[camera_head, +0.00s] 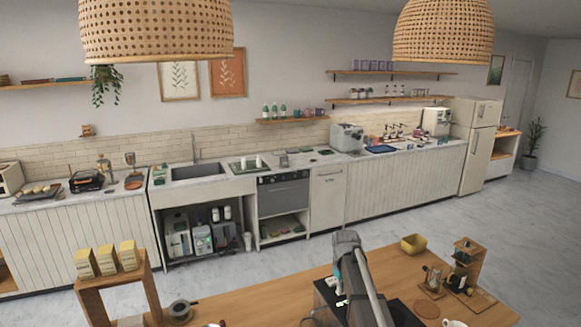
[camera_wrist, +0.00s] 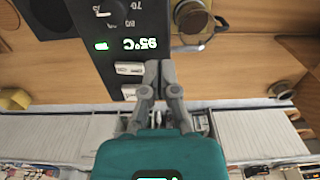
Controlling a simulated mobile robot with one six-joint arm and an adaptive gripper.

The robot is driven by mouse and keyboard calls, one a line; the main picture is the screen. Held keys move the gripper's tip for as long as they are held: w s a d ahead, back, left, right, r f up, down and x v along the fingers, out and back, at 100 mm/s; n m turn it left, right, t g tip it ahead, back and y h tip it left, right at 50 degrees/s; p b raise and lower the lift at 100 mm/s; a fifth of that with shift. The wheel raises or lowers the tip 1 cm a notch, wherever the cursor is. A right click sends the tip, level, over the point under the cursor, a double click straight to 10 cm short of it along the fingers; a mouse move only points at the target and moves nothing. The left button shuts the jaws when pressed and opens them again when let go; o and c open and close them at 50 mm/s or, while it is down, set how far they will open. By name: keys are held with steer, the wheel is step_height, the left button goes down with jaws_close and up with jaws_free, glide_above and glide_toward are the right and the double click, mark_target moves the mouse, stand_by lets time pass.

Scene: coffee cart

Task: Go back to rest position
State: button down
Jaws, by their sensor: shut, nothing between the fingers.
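My gripper (camera_wrist: 158,68) is shut and empty in the wrist view, its two grey fingertips together in front of a black machine panel (camera_wrist: 128,22). The panel shows upside down, with a green "95°C" readout and two pale buttons or switches below it. The fingertips overlap the panel's edge by the buttons; I cannot tell whether they touch. In the head view, my grey arm and teal wrist are at the black machine (camera_head: 326,296) on the wooden counter; the fingertips are not clear there.
The wooden counter (camera_head: 280,300) holds a yellow container (camera_head: 413,244), a wooden stand (camera_head: 466,262) and a white cup (camera_head: 453,322) on the right. A wooden shelf (camera_head: 112,279) with yellow boxes stands left. Clear floor (camera_head: 400,215) lies between it and the back counter.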

steer(key=shift+s+f+b, duration=0.35)
steer(key=shift+s+f, duration=0.05)
steer(key=shift+s, duration=0.2)
steer(key=shift+s+f+b, duration=0.35)
steer(key=shift+s+f, duration=0.05)
steer(key=shift+s, duration=0.2)
steer(key=s+f+m+b, duration=0.2)
steer(key=s+f+b, duration=0.5)
steer(key=s, duration=0.4)
steer(key=s+f+m+b, duration=0.2)
steer(key=s+f+b, duration=0.6)
steer(key=s, duration=0.3)
steer(key=shift+s+f+m+b, duration=0.25)
steer(key=shift+m+b, duration=0.05)
steer(key=shift+b, duration=0.05)
